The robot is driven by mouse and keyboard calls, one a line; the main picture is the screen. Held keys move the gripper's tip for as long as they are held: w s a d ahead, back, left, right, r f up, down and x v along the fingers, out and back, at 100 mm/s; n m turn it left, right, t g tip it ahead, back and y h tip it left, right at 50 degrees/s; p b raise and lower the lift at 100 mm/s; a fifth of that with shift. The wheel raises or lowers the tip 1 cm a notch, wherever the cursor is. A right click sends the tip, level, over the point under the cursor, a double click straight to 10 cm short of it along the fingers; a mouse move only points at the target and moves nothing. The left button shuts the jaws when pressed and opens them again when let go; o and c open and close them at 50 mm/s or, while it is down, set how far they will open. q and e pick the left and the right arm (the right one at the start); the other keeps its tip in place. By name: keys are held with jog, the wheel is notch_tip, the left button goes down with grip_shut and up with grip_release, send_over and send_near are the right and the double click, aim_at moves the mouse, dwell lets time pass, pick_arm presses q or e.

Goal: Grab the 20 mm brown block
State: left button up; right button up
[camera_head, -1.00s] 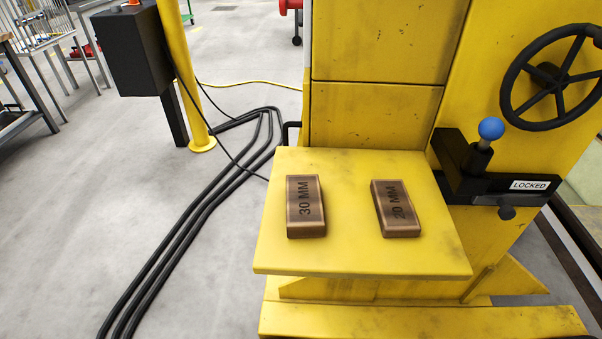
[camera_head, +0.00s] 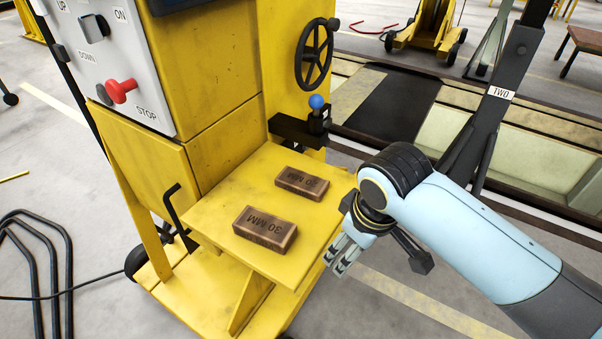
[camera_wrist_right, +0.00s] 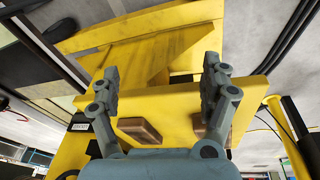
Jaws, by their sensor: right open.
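The brown block marked 20 MM (camera_head: 302,183) lies flat on the yellow shelf (camera_head: 222,222), on its far side. A second brown block marked 30 MM (camera_head: 265,228) lies nearer, apart from it. My right gripper (camera_head: 343,258) is beside the shelf's right edge, apart from both blocks. In the right wrist view the right gripper (camera_wrist_right: 161,80) has its fingers wide apart with nothing between them. Two brown blocks show beyond it; the one nearer the white label seems the 20 mm block (camera_wrist_right: 139,130). The other is partly hidden by a finger. My left gripper is out of view.
The yellow machine rises behind the shelf, with a handwheel (camera_head: 314,54) and a blue-knobbed lock lever (camera_head: 317,102) near the far block. A control panel (camera_head: 115,60) with a red knob stands at left. A dark post labelled TWO (camera_head: 501,93) stands behind my right arm.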

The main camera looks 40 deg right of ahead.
jog(key=shift+n+g, duration=0.3)
jog(key=shift+n, duration=0.2)
jog(key=w+r, duration=0.2)
jog(key=w, duration=0.1)
jog(key=w+r+p, duration=0.1)
jog(key=w+r, duration=0.2)
jog(key=shift+w+r, duration=0.15)
jog(key=shift+r, duration=0.1)
jog(key=shift+n+g, duration=0.4)
jog(key=shift+n, duration=0.2)
jog(key=w, duration=0.2)
jog(key=w+r, duration=0.1)
jog(key=w, duration=0.2)
jog(key=w+r, duration=0.1)
jog(key=w, duration=0.1)
jog(key=shift+w+d, duration=0.2)
jog(key=shift+d, duration=0.05)
notch_tip(320, 180, up, 4)
jog(key=f+n, duration=0.1)
send_over(293, 176)
jog(key=g, duration=0.1)
jog(key=shift+y, duration=0.4)
notch_tip(293, 176, down, 10)
jog(key=shift+r, duration=0.15)
jog(key=c, duration=1.3)
